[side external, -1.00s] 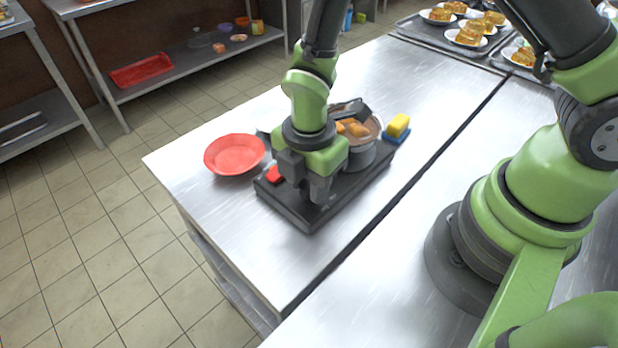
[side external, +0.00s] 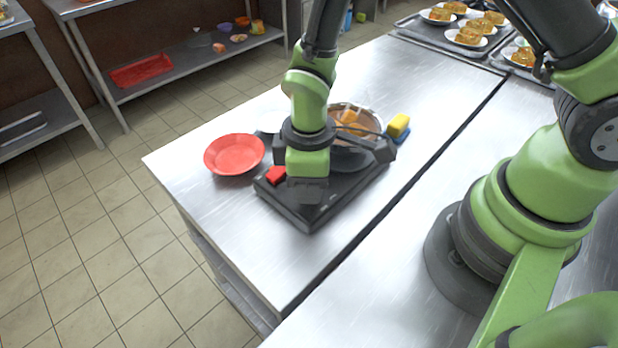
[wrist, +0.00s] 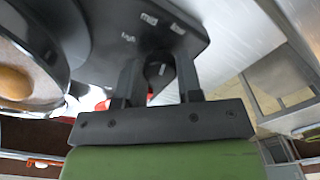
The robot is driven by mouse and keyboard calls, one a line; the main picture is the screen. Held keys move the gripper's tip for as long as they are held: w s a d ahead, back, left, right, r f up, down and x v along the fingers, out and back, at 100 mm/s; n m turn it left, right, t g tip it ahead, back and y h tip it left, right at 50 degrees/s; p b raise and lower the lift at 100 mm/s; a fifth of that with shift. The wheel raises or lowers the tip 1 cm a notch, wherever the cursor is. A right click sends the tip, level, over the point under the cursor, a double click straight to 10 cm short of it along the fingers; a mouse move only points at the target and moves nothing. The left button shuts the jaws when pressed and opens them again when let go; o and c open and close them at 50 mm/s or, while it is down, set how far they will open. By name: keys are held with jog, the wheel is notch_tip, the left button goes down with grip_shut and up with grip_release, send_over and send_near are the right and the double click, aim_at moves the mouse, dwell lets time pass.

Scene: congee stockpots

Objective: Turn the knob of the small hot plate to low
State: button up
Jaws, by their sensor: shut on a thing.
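The small hot plate (side external: 345,200) is a flat black slab on the steel table in the side external view. Its dark panel also shows in the wrist view (wrist: 205,20), with small white markings; one seems to read "high", another "mid". My gripper (wrist: 160,74) points down at the plate's front, with one finger on each side of the dark round knob (wrist: 160,66), and is shut on it. In the side external view my wrist hides the knob. I cannot tell which mark the knob points at.
A steel pot (side external: 370,112) with orange-brown food stands on the hot plate behind my wrist. A small red block (side external: 276,175) is at the plate's left corner. A red dish (side external: 234,155) lies to the left. A yellow-and-blue sponge (side external: 398,127) lies to the right. The table's front is clear.

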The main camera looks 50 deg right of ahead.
jog(key=shift+m, duration=1.7)
jog(key=o, duration=0.9)
notch_tip(320, 180, up, 10)
